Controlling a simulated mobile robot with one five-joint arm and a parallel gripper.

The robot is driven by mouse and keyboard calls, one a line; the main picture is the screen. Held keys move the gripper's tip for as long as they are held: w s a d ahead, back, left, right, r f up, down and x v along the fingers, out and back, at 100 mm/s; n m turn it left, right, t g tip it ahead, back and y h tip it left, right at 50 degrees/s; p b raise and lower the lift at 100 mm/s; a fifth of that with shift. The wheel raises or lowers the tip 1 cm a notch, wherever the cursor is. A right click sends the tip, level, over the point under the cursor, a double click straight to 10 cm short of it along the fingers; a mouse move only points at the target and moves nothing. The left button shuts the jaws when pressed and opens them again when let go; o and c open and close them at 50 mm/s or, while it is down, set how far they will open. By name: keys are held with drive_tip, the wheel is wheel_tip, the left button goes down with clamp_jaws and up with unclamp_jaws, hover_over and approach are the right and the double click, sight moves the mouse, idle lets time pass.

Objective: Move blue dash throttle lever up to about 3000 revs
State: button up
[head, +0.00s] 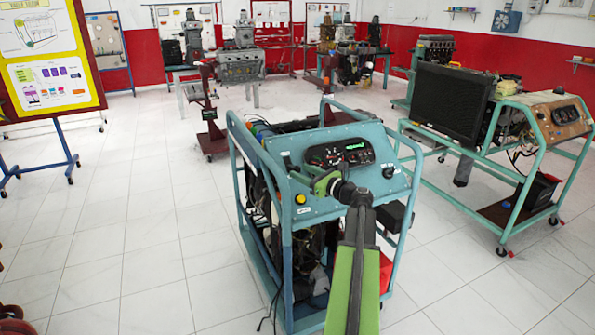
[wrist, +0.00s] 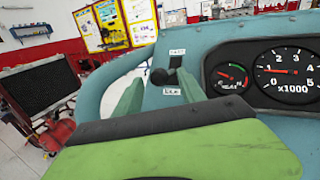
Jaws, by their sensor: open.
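The blue dash panel (head: 378,183) tops the blue trainer frame. My gripper (wrist: 160,80) is open, one green finger on each side of the knob. I cannot tell whether either finger touches it. The rev gauge (wrist: 287,75), marked x1000, has its red needle near 1. In the head view my gripper (head: 325,183) is over the panel; the lever is not clear there.
A smaller gauge (wrist: 230,77) sits left of the rev gauge. The trainer's tube frame (wrist: 105,82) rises beside the panel. Another trainer with a black radiator (head: 450,97) stands to the right. White tiled floor (head: 120,240) is clear on the left.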

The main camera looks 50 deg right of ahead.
sight(296, 170)
drive_tip(key=shift+w, duration=1.5)
drive_tip(key=c, duration=0.9)
clamp_jaws()
drive_tip(key=shift+a, duration=0.1)
